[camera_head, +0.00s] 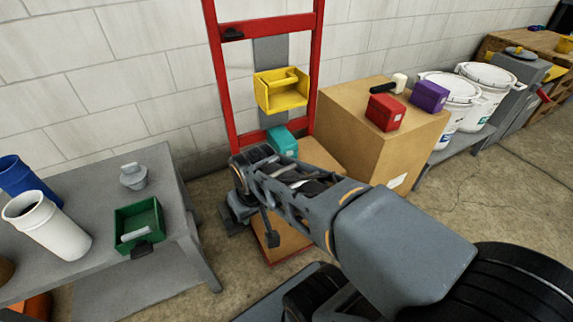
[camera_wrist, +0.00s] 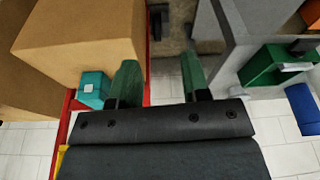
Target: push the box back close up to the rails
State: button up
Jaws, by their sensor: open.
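A tan cardboard box (camera_head: 316,152) stands low in front of the red hand truck (camera_head: 220,75), partly hidden by my arm. Its lower part shows below the arm. In the wrist view the box (camera_wrist: 85,38) fills the upper left. A teal block (camera_head: 283,141) sits at the box's rail side and also shows in the wrist view (camera_wrist: 93,88). My gripper (camera_wrist: 157,75) is open and empty, with its green fingers apart, beside the box and over the gap toward the grey table. In the head view the fingers are not clear.
A grey table (camera_head: 185,215) at left holds a green bin (camera_head: 140,222), a white cylinder (camera_head: 45,225) and a grey pot. A taller carton (camera_head: 412,140) at right bears red and purple boxes. A yellow bin (camera_head: 281,90) hangs between the rails. Floor is free at front right.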

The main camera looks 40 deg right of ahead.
aim_at(287, 142)
jog(key=shift+o, duration=0.3)
jog(key=shift+o, duration=0.8)
jog(key=shift+w+d, duration=0.2)
jog(key=o, duration=0.3)
jog(key=w+d, duration=0.1)
jog(key=w, duration=0.1)
jog(key=w+d+f, duration=0.1)
jog(key=w+d, duration=0.1)
jog(key=o, duration=0.3)
jog(key=w+d+f+m, duration=0.1)
jog(key=w+d+f, duration=0.1)
jog(key=w+d, duration=0.2)
jog(key=d, duration=0.3)
jog(key=shift+w+t+b, duration=0.4)
jog(key=shift+o, duration=1.3)
jog(key=shift+m+t+h, duration=0.4)
jog(key=shift+m+t, duration=0.1)
jog(key=w+d+f, duration=0.1)
jog(key=d, duration=0.3)
jog(key=w+d+f, duration=0.1)
jog(key=d+f, duration=0.1)
jog(key=d, duration=0.3)
jog(key=w+d+f, duration=0.1)
jog(key=d+f, duration=0.1)
jog(key=d, duration=0.3)
jog(key=shift+d+f, duration=0.15)
jog(key=shift+f, duration=0.05)
